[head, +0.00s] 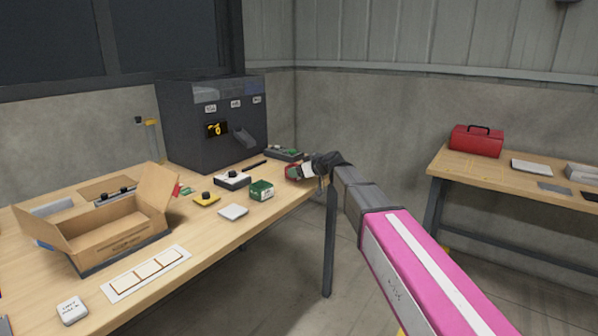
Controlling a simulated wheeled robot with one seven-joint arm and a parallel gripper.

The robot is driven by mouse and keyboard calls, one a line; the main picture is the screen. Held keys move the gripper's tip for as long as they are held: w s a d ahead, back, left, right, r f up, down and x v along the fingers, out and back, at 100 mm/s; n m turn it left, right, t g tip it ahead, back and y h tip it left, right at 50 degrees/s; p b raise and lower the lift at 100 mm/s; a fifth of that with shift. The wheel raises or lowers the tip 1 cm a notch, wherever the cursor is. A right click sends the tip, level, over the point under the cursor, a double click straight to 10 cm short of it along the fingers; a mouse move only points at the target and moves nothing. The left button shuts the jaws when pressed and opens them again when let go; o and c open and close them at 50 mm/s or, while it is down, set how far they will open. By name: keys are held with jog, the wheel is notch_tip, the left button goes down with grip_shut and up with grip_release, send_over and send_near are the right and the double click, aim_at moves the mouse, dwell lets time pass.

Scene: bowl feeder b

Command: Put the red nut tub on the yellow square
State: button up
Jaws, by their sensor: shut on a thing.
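My gripper (302,172) is at the far right end of the wooden workbench (215,252). It is shut on a small red tub (290,171), which shows partly at its fingertips. The fingers and wrist hide much of the tub, and I cannot tell whether it touches the bench. A yellow, squarish piece (207,200) with a dark knob on it lies near the middle of the bench, left of my gripper. I see no plain yellow square.
A green tub (262,190) stands just left of my gripper. A white box with a black knob (232,180), a pale flat pad (233,211) and an open cardboard box (110,228) are further left. A dark machine (185,135) stands behind. A red toolbox (476,141) is on another bench.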

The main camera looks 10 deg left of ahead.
jog(key=shift+f, duration=0.15)
jog(key=o, duration=0.9)
jog(key=s+f+v, duration=0.1)
jog(key=v, duration=0.8)
jog(key=s+d+f+m+g+h, duration=0.1)
jog(key=s+d+f+m+h, duration=0.2)
jog(key=d+f, duration=0.5)
jog(key=s+d+f+m+g+h, duration=0.1)
jog(key=s+d+f, duration=0.3)
jog(key=d+f, duration=0.4)
jog(key=s+d+f+m+g+h, duration=0.1)
jog(key=s+d+f+m+h, duration=0.3)
jog(key=d+f, duration=0.4)
jog(key=shift+s+d+f+m+h, duration=0.1)
jog(key=shift+s+d+m+h, duration=0.1)
jog(key=shift+d, duration=0.3)
jog(key=shift+s+d+f+m+h, duration=0.1)
jog(key=shift+s+d+f, duration=0.05)
jog(key=shift+d, duration=0.35)
jog(key=shift+o, duration=0.6)
jog(key=s+d+f+m+g+h, duration=0.2)
jog(key=s+d+f, duration=0.5)
jog(key=d, duration=0.4)
jog(key=shift+s+m+g+h, duration=0.3)
jog(key=shift+s+m+h, duration=0.55)
jog(key=shift+m, duration=0.35)
